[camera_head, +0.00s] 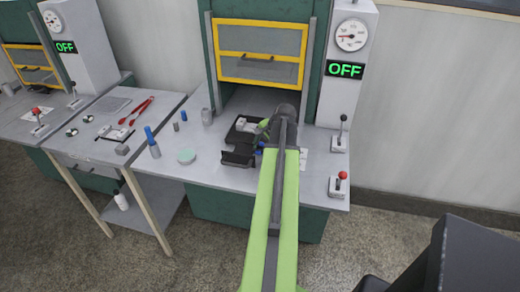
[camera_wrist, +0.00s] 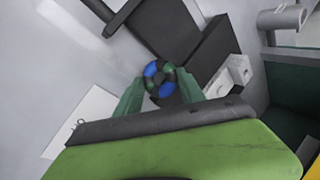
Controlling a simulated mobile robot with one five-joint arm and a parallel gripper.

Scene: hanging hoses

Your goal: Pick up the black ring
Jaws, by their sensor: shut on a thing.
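My gripper (camera_wrist: 159,84) points down over the workbench at the press. Its two green fingers are closed on a small, dark, round thing with blue patches, which seems to be the black ring (camera_wrist: 158,78). The fingers hide part of it, and its outline is unclear. A dark block with flat black parts (camera_wrist: 165,30) lies just beyond the fingertips in the wrist view. In the head view my arm covers most of the held thing. I cannot tell whether it is clear of the surface.
Black tooling (camera_head: 238,155) lies on the bench left of my gripper. A teal disc (camera_head: 186,156), a blue-capped bottle (camera_head: 152,142) and small cylinders stand farther left. The press with its yellow-framed guard (camera_head: 260,52) rises behind. Levers (camera_head: 339,184) stand on the right.

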